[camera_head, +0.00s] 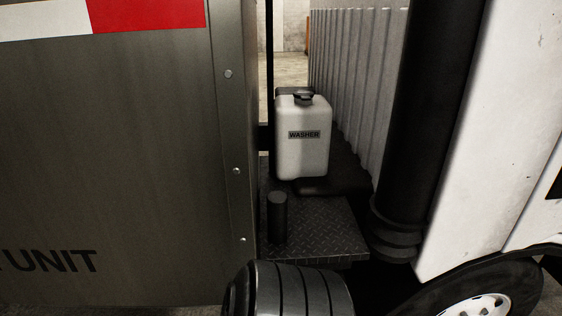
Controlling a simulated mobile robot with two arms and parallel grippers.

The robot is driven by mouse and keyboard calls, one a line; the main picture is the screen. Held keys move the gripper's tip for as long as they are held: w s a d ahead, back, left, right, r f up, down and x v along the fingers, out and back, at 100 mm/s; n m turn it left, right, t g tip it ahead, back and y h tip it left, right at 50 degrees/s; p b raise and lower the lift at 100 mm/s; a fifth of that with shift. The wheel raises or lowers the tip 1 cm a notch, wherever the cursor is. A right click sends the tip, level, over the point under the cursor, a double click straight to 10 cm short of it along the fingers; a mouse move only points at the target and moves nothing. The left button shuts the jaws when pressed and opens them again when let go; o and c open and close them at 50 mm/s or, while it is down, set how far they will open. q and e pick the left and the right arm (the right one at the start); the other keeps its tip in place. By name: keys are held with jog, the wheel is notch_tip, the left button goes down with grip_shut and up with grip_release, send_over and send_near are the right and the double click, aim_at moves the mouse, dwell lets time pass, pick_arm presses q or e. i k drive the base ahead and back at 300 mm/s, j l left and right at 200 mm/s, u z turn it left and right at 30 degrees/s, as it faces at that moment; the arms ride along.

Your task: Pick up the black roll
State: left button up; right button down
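A small black cylinder (277,218), which looks like the black roll, stands upright on a dark diamond-plate step (322,235). It is near the step's left side, beside the grey metal panel. Its whole near side shows. Neither of my grippers is in view, and nothing touches the cylinder.
A white washer jug (302,155) with a black cap stands behind the cylinder. The grey panel (120,150) bounds the left; a thick black pipe (425,110) and white bodywork (475,140) bound the right. A grooved black tyre (300,290) lies below the step's front.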

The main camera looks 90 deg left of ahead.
aim_at(276, 201)
jog(key=u, duration=2.75)
